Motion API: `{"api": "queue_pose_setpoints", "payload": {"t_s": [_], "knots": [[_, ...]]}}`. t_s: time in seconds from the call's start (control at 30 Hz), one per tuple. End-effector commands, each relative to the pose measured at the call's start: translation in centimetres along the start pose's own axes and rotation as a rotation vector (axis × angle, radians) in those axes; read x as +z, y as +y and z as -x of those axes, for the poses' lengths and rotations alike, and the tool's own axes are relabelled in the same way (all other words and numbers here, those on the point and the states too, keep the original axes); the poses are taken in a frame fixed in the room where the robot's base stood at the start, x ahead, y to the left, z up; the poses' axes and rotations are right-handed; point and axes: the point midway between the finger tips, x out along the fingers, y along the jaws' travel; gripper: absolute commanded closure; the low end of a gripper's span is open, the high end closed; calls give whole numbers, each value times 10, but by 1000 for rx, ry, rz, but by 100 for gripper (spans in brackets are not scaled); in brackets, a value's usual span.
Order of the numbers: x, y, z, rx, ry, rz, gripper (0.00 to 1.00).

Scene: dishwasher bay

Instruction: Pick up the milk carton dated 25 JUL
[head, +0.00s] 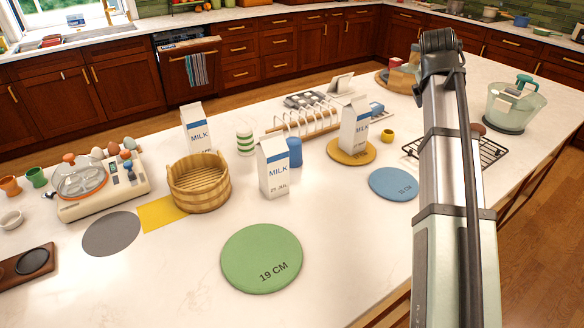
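Three white milk cartons with blue bands stand upright on the island. One carton (275,168) stands in the middle, in front of a blue cylinder; its small date ends in JUL, but I cannot read the day surely. A second carton (355,128) stands on a round yellow mat (337,155); its date is too small to read. The third carton (196,125) is at the back left, its lower part partly hidden by a wooden tub (199,188). My arm rises at the right, clear of the cartons. My gripper is not in view.
A white rack (305,122) stands behind the cartons, and a blue cylinder (295,152) is close behind the middle carton. A green mat (261,258) lies in front, a blue mat (393,184) to the right. An egg cooker (100,190) stands left. The front counter is mostly clear.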

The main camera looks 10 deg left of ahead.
Motion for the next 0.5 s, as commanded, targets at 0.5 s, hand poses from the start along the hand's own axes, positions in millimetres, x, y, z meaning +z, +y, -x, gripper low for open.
{"api": "queue_pose_setpoints", "payload": {"t_s": [0.5], "knots": [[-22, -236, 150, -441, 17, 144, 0]]}}
